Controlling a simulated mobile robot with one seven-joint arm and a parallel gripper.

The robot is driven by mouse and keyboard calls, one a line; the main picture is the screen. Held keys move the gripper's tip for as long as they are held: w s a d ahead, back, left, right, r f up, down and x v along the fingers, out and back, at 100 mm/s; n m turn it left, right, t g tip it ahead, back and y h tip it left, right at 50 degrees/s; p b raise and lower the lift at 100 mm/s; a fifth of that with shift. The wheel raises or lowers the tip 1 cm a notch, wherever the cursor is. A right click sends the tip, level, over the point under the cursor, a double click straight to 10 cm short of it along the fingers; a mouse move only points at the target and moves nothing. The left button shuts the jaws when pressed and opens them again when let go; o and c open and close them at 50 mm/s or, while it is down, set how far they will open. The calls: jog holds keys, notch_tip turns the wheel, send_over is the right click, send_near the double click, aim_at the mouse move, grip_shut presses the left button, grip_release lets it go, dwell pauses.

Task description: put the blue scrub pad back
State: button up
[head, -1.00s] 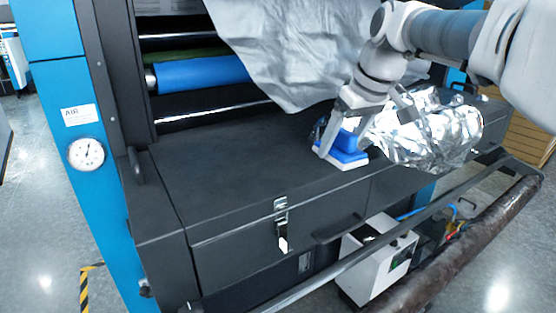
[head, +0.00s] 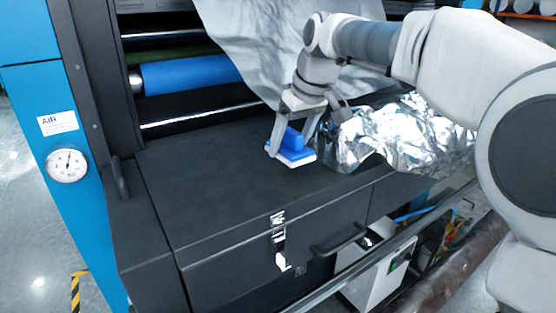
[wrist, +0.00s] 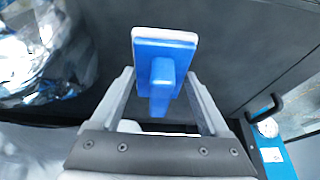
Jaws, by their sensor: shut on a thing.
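The blue scrub pad (head: 293,147) has a blue handle on top and a white layer underneath. My gripper (head: 289,146) is shut on it, over the black machine top (head: 215,185). In the wrist view the pad (wrist: 164,56) sits at the ends of my gripper's fingers (wrist: 160,92), with its handle between them. The pad looks roughly level, close above or on the black top; I cannot tell if it touches. Part of the handle is hidden by a finger in the head view.
Crumpled silver foil (head: 385,135) lies right beside the pad. A grey sheet (head: 265,40) hangs behind it over the rollers, including a blue roller (head: 190,75). The black top is clear to the left and front. A latch (head: 279,240) and handle (head: 340,240) are on its front.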

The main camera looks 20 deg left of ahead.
aim_at(276, 176)
jog(key=a+f, duration=0.1)
jog(key=w+a+f, duration=0.1)
jog(key=a, duration=0.1)
jog(key=shift+a, duration=0.2)
jog(key=shift+f, duration=2.05)
jog(key=o, duration=1.3)
jog(key=shift+f, duration=0.15)
jog(key=shift+r, duration=0.2)
jog(key=v, duration=1.2)
